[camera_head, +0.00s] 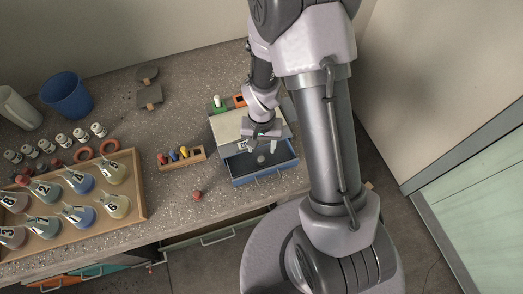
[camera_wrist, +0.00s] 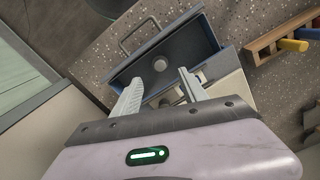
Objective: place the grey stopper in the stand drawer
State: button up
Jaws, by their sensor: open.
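The grey stopper (camera_head: 261,160) lies inside the pulled-out blue stand drawer (camera_head: 277,176). In the wrist view the stopper (camera_wrist: 160,64) rests on the dark drawer floor, clear of the drawer walls (camera_wrist: 205,32). The stand (camera_head: 228,124) is a pale box with the drawer at its front. My gripper (camera_head: 260,142) is over the front edge of the stand, at the back of the drawer. In the wrist view its two fingers (camera_wrist: 158,78) are spread apart with nothing held between them. The stopper is beyond the fingertips, apart from them.
Small items, green (camera_head: 219,104) and orange (camera_head: 239,99), are on top of the stand. A wooden rack (camera_head: 187,160) with coloured pegs stands to its left. A red ball (camera_head: 197,195) lies in front. A wooden tray (camera_head: 142,200) of numbered flasks and a blue cup (camera_head: 68,93) are further left.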

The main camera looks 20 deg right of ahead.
notch_tip(320, 180, up, 16)
jog(key=t, duration=0.2)
jog(key=s+a+r+t+y, duration=0.1)
jog(key=s+a+r+t, duration=0.1)
jog(key=s+r, duration=0.4)
jog(key=s+a+r+t+y, duration=0.1)
jog(key=s+a+r, duration=0.1)
jog(key=s+r, duration=0.4)
notch_tip(320, 180, up, 5)
jog(key=shift+s+r+t+p, duration=0.1)
jog(key=shift+s+t+p, duration=0.25)
jog(key=shift+t, duration=0.05)
notch_tip(320, 180, down, 3)
jog(key=b, duration=0.2)
jog(key=shift+r+b, duration=0.2)
jog(key=shift+b, duration=0.15)
jog(key=shift+c, duration=0.2)
